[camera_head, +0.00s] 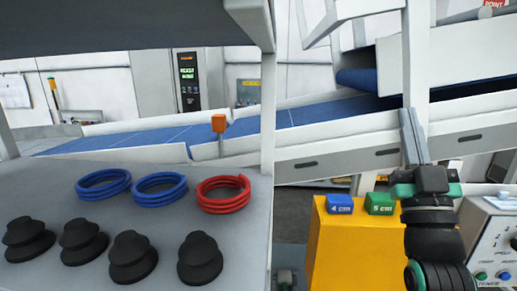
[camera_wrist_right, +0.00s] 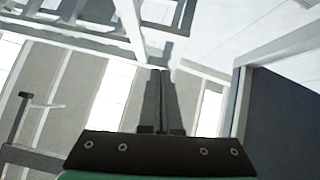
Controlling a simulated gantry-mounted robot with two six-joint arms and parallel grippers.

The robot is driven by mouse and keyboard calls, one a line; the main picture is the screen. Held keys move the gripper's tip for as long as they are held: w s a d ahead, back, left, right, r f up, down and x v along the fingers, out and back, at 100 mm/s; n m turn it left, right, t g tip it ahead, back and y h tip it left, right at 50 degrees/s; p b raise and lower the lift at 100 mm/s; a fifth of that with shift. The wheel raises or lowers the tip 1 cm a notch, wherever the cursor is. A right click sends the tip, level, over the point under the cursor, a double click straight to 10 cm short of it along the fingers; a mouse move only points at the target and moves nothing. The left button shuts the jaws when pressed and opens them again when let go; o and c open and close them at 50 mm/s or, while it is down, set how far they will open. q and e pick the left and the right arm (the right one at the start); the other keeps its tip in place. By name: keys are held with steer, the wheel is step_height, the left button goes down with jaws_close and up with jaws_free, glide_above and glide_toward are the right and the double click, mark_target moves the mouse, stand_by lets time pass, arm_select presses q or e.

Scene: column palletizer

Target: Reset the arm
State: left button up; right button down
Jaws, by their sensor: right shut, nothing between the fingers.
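My right gripper (camera_head: 406,125) points upward at the right of the head view, in front of a white post. Its grey fingers are together with nothing between them. In the right wrist view the two fingers (camera_wrist_right: 163,90) also lie side by side, closed and empty. They are aimed up toward the white frame and ceiling, apart from every loose object. My black and green right wrist shows below the fingers in the head view. My left gripper is not in view.
A grey shelf (camera_head: 120,275) at left holds two blue coils (camera_head: 160,187), a red coil (camera_head: 223,193) and several black suction cups (camera_head: 200,259). A yellow stand (camera_head: 345,250) carries a blue block (camera_head: 339,204) and a green block (camera_head: 380,203). A control box (camera_head: 488,240) stands at right; a blue conveyor (camera_head: 300,115) runs behind.

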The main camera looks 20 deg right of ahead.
steer(key=s+a+r+n+t+y+p, duration=0.1)
steer(key=s+a+r+n+t+y, duration=0.2)
steer(key=a+y, duration=0.65)
steer(key=s+a+r+n+y+p, duration=0.15)
steer(key=s+a+y, duration=0.4)
steer(key=a, duration=0.65)
step_height(320, 180, up, 30)
steer(key=w+d+p, duration=0.1)
steer(key=p, duration=2.9)
steer(key=shift+r, duration=0.25)
steer(key=shift+m, duration=0.25)
